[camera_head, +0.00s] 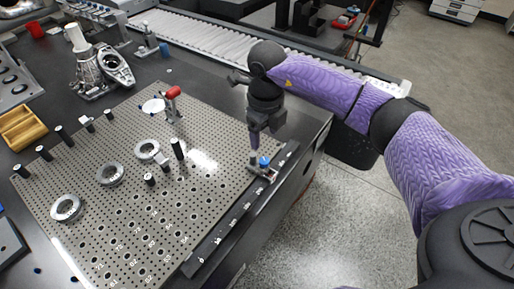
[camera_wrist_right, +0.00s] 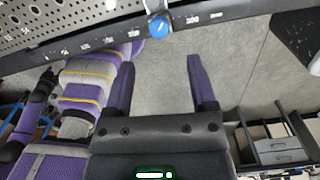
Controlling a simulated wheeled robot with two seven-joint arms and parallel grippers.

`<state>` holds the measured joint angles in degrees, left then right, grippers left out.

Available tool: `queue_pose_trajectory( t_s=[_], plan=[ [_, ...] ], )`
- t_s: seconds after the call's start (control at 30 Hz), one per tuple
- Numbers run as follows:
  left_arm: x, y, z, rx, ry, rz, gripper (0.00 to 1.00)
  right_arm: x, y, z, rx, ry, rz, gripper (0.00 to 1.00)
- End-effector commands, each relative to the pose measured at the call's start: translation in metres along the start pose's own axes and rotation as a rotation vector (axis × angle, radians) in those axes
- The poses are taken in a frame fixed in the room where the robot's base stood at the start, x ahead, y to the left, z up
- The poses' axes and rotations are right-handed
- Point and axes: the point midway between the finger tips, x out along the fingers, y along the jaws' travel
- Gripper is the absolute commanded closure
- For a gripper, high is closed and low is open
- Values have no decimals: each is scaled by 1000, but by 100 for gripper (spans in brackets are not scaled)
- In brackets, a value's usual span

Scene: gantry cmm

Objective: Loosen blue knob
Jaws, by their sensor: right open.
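The blue knob (camera_head: 264,161) sits on a small metal clamp at the right edge of the perforated plate (camera_head: 120,225), by a black scale rail (camera_head: 235,215). In the right wrist view the blue knob (camera_wrist_right: 158,27) lies beyond the fingertips, roughly centred between them, with a bright mark on its face. My right gripper (camera_head: 255,142) points down close to the knob; it also shows in the wrist view (camera_wrist_right: 160,62), open and empty, with a gap between its fingers and the knob. Contact is not visible. My left gripper is not in view.
On the plate stand several metal rings (camera_head: 110,174), black posts (camera_head: 178,149) and a red-topped lever (camera_head: 173,92). A roller conveyor (camera_head: 215,45) runs behind. Open floor lies right of the table edge.

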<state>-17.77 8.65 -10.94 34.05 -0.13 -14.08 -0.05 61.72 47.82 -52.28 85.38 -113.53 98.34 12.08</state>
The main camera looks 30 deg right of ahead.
Motion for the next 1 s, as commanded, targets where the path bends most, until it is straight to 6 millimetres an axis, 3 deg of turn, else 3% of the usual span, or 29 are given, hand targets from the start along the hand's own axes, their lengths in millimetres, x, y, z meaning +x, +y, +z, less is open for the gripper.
queue_pose_trajectory(
  t_s=[0.03, 0.1, 0.3, 0.67, 1.0],
  plan=[
    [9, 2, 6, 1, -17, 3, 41, 19, 0, -1, 0, 7, 3, 27],
    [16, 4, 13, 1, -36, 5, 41, 37, 1, -1, 1, 7, 4, 27],
    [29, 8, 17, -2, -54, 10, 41, 73, 1, 0, 1, 5, 4, 27],
    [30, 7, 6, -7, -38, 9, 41, 78, 1, 0, 0, 0, 4, 29],
    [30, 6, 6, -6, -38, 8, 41, 78, 1, 0, 0, 0, 4, 100]
  ],
)
